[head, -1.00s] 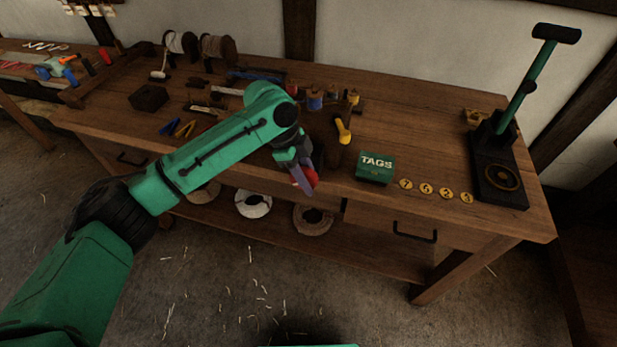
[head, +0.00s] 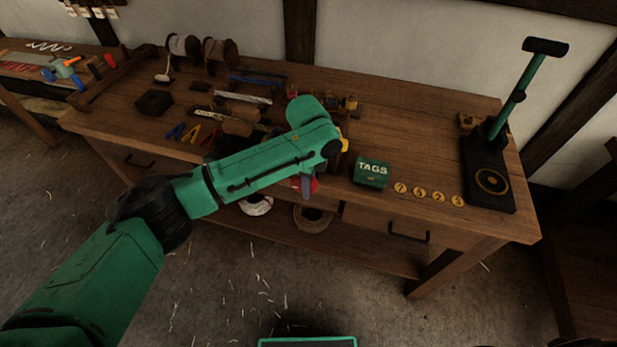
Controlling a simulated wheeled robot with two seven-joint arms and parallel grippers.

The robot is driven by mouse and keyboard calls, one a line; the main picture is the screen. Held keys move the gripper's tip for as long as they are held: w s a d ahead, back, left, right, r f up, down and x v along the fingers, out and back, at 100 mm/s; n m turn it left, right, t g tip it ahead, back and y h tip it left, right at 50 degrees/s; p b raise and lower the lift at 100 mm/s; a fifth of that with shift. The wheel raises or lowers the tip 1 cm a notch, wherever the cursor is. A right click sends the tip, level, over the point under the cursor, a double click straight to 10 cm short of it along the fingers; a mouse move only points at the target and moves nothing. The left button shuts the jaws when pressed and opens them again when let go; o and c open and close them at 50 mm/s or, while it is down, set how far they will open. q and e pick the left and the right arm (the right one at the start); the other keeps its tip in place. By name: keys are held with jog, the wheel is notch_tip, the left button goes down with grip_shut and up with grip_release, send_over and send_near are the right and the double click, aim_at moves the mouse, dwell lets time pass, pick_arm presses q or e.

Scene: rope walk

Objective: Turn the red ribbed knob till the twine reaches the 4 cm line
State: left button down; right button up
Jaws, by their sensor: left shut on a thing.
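The red knob (head: 313,185) shows at the front edge of the workbench, mostly hidden behind my left gripper. My left gripper (head: 306,188) is shut on the red knob, with a grey finger lying across it. My left forearm covers the area behind the knob. The twine and the 4 cm line cannot be made out. My right gripper is not in view.
A green TAGS box (head: 371,173) stands right of the knob, with several round yellow tags (head: 421,191) beside it. A black press with a green lever (head: 518,95) stands at the right end. Spools (head: 221,51) and tools lie at the back left.

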pick_arm(q)
jog(key=shift+f+t+y+p, duration=0.1)
jog(key=shift+t+y+p, duration=0.35)
jog(key=shift+y, duration=0.75)
jog(key=c, duration=0.6)
grip_release()
jog(key=shift+c, duration=0.2)
jog(key=v, duration=1.4)
jog(key=shift+r, duration=0.25)
jog(key=shift+d+f, duration=0.1)
